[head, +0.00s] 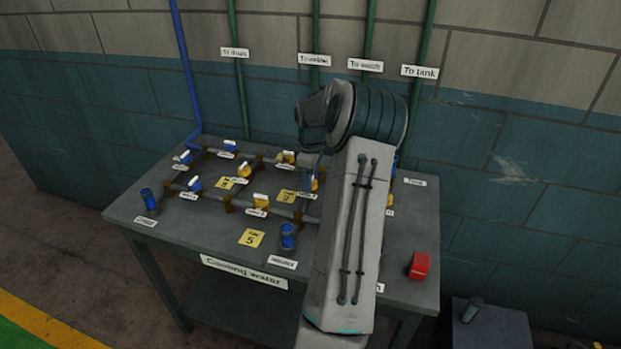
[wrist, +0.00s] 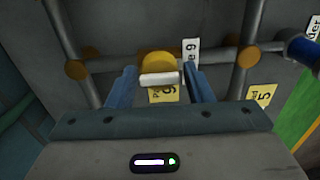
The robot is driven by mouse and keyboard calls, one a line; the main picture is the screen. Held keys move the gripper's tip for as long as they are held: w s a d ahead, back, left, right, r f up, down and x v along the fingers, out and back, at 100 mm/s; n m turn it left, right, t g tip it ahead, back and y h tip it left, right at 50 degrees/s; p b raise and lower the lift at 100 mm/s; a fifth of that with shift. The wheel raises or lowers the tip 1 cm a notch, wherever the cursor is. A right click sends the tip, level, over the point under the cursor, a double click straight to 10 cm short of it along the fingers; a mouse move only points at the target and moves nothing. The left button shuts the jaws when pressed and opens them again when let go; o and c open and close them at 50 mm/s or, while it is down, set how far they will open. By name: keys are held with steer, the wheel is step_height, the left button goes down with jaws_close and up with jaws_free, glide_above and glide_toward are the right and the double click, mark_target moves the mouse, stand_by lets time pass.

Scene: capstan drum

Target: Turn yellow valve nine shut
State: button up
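In the wrist view, a yellow valve (wrist: 157,64) with a white bar handle (wrist: 160,79) sits on a grey pipe, beside a white label (wrist: 190,54) ending in a 9. My gripper (wrist: 161,82) is open, with one blue finger on each side of the handle. Small gaps seem to show between the fingers and the handle, though contact is hard to judge. A yellow tag (wrist: 163,95) lies just below the handle, partly hidden.
The grey bench (head: 190,232) carries a pipe grid with several blue and yellow valves. A red block (head: 419,266) sits at its right front. A yellow tag with a 5 (head: 252,238) lies near the front. Vertical pipes run up the wall behind. A grey box (head: 492,325) stands right of the bench.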

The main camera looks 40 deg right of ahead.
steer(key=c, duration=0.6)
steer(key=shift+o, duration=0.2)
steer(key=shift+m, duration=0.3)
steer(key=m, duration=0.3)
steer(key=shift+b, duration=0.3)
steer(key=m, duration=0.9)
steer(key=shift+m+b, duration=0.3)
steer(key=shift+b, duration=0.1)
steer(key=shift+m, duration=2.3)
